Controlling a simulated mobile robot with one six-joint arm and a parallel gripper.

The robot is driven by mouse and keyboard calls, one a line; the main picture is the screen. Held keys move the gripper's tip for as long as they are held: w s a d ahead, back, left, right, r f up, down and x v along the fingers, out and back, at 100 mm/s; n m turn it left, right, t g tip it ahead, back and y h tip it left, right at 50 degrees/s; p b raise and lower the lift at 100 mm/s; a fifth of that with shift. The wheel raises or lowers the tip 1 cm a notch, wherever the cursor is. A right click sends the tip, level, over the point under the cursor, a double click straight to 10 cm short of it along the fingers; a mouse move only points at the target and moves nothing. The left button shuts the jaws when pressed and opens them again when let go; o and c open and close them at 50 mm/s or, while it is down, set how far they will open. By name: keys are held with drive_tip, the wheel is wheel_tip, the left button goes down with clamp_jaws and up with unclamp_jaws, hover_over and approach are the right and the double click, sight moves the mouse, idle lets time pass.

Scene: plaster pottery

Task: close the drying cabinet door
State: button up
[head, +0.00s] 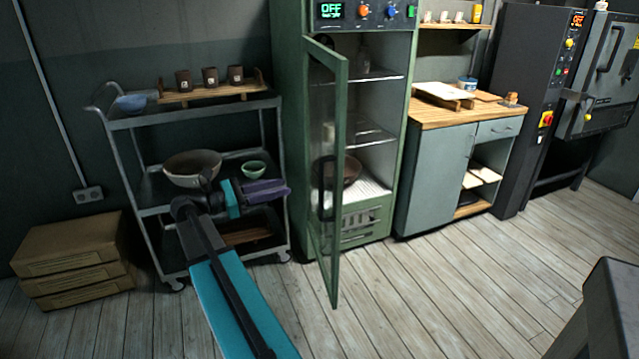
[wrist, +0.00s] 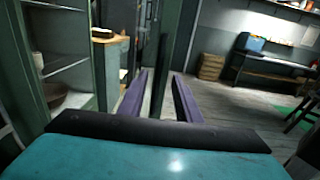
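The drying cabinet (head: 290,120) is tall and green, with an OFF display on top. Its glass-panelled door (head: 341,200) is hinged on the left and stands wide open, swung out toward me. My gripper (head: 284,190) is on the left of the door, at about mid-height, in front of the trolley. The door's dark green frame (wrist: 167,50) stands upright beyond the fingertips. I cannot tell whether they touch it. The cabinet's shelves (wrist: 62,64) show at the left there.
A trolley (head: 190,112) with cups and bowls stands left of the cabinet. A dark bowl (head: 350,172) sits inside the cabinet. A wood-topped counter (head: 440,170) stands to its right. Stacked boxes (head: 75,255) are at far left. The plank floor (head: 430,290) in front is clear.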

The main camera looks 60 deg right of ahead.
idle(0.3)
drive_tip(key=x, duration=1.4)
drive_tip(key=shift+p, duration=0.3)
drive_tip(key=shift+f, duration=0.1)
